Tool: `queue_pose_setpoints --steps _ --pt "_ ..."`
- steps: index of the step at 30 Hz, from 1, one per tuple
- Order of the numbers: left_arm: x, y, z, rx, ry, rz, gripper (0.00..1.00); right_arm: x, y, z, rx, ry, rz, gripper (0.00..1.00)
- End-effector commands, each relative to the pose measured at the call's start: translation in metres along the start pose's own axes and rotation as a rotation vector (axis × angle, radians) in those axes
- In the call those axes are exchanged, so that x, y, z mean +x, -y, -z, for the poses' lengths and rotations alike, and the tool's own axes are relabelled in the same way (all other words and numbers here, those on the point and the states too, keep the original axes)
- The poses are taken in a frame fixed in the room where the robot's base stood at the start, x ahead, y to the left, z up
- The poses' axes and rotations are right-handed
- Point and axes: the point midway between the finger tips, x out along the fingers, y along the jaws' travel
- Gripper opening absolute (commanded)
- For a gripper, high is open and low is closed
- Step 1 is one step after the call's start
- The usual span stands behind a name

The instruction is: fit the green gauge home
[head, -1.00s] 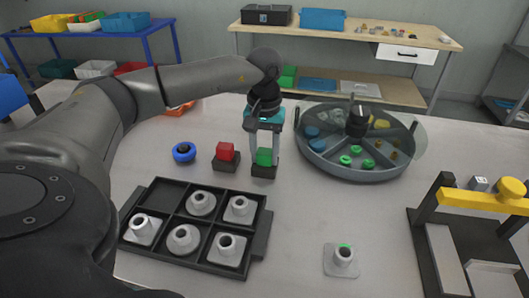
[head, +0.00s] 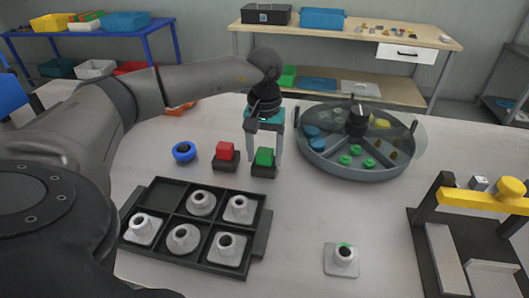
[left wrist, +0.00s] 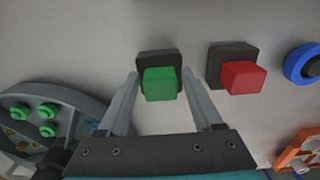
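The green gauge (head: 264,156), a small block, sits on a black holder (head: 264,171) on the table. In the left wrist view the green gauge (left wrist: 160,84) also shows, with the dark holder (left wrist: 158,59) behind it. My left gripper (head: 263,157) is open and points down, with its fingers spread to either side of the gauge. In the left wrist view there is a gap between the gauge and each finger of the left gripper (left wrist: 160,73). The gauge's lower end is hidden, so I cannot tell how deep it sits. My right gripper is not in view.
A red block (head: 225,151) on a similar holder and a blue ring (head: 184,152) stand to the left. A round divided tray (head: 345,172) stands to the right. A black compartment tray (head: 168,205) with several grey fittings lies in front. A lone fitting (head: 343,258) stands nearer.

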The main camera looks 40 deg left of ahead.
Motion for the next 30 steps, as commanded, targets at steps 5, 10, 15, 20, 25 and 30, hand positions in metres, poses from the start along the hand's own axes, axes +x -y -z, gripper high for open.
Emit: queue_pose_setpoints --steps 5,10,15,20,25,30 --pt "-0.001 0.0 0.0 0.0 -0.001 -0.001 0.81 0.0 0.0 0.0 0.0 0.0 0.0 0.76" --pt "-0.001 0.0 0.0 0.0 -0.001 0.0 0.81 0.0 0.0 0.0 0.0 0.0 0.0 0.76" --pt "-0.013 0.0 0.001 -0.001 -0.003 -0.002 0.81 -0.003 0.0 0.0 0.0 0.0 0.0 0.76" --pt "-0.044 -0.001 0.001 -0.001 -0.005 -0.003 0.81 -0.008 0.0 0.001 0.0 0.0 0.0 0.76" --pt "-0.087 -0.001 0.001 0.0 -0.005 -0.004 0.81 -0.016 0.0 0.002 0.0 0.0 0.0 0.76" --pt "-0.123 -0.001 0.001 0.0 -0.003 -0.004 0.81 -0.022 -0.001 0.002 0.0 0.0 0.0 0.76"
